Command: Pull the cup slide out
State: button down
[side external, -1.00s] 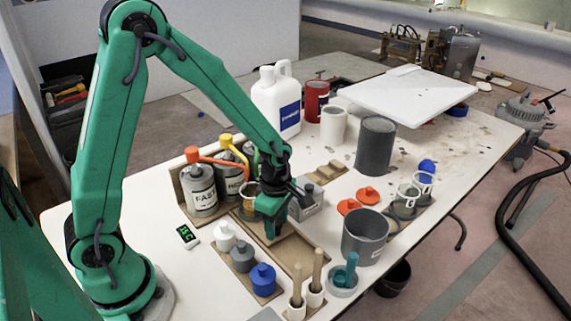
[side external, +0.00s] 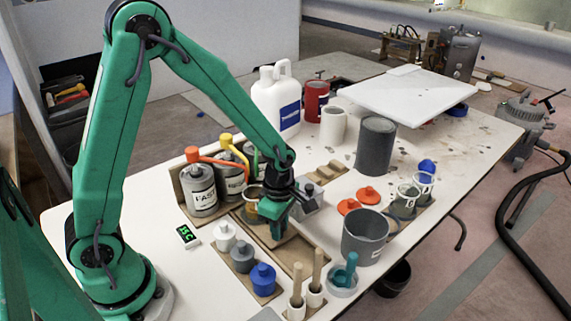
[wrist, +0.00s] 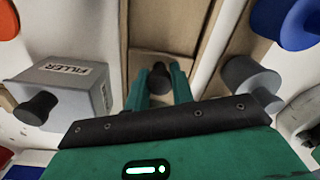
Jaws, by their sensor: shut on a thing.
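The cup slide is a tan wooden piece (side external: 239,222) in the side external view. A clear cup (side external: 250,211) sits at its back, partly hidden by my arm. A dark round knob (wrist: 160,76) shows in the wrist view, between my fingers. My gripper (side external: 275,233) points down over the tan wooden tray in front of the cans. It is shut on the knob, with the two green fingers (wrist: 160,90) on either side of it. In the side external view the gripper hides the knob.
A grey filler box (wrist: 70,85) stands close beside the gripper. White, grey and blue (side external: 263,278) lidded pots stand in front. Labelled cans (side external: 199,188) stand behind left. A large grey pot (side external: 364,238) and brushes in white holders (side external: 316,290) are to the right.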

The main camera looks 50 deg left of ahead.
jog(key=d, duration=1.1)
jog(key=shift+d, duration=0.3)
jog(key=c, duration=1.2)
grip_release()
jog(key=shift+r, duration=0.2)
notch_tip(320, 180, up, 8)
jog(key=shift+f, duration=0.25)
jog(key=shift+a+r, duration=0.1)
